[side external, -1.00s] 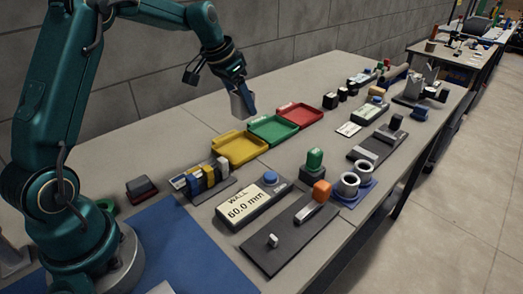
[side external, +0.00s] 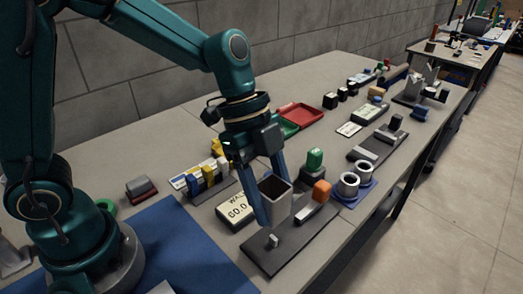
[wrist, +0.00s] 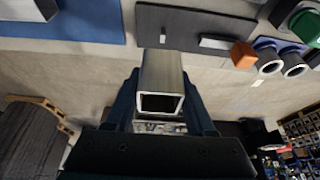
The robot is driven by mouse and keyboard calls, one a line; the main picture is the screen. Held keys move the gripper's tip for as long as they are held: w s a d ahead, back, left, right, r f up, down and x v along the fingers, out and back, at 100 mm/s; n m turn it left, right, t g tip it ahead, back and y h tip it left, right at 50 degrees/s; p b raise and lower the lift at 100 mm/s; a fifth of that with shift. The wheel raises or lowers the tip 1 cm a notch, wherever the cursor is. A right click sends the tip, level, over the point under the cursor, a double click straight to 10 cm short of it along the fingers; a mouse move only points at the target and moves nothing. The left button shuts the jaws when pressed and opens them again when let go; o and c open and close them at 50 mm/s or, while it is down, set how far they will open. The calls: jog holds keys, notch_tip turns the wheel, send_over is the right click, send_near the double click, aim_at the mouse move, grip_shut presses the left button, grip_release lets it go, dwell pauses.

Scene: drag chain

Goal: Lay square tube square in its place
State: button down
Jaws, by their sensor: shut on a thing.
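My gripper (side external: 272,203) is shut on the square tube (side external: 276,193), a grey metal tube with an open, hollow end. In the side external view it hangs above the dark plate (side external: 298,246) that carries a small light peg (side external: 273,241) and an orange block (side external: 322,190). The tube's open end faces up towards the camera. In the wrist view the square tube (wrist: 165,75) lies between my two fingers, and the dark plate (wrist: 200,25) is beyond it. I cannot tell how large the gap to the plate is.
A "WALL 60.0 mm" display box (side external: 233,210) stands left of the plate, partly hidden by my gripper. A green-topped block (side external: 314,160) and two grey rings (side external: 348,185) on a blue base stand at right. The red tray (side external: 300,115) is farther back.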

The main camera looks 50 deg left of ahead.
aim_at(274, 241)
jog(key=shift+s+d+r, duration=0.1)
jog(key=shift+s+d, duration=0.05)
jog(key=shift+d, duration=0.15)
jog(key=shift+f, duration=2.6)
jog(key=shift+f, duration=1.7)
jog(key=shift+c, duration=0.8)
grip_release()
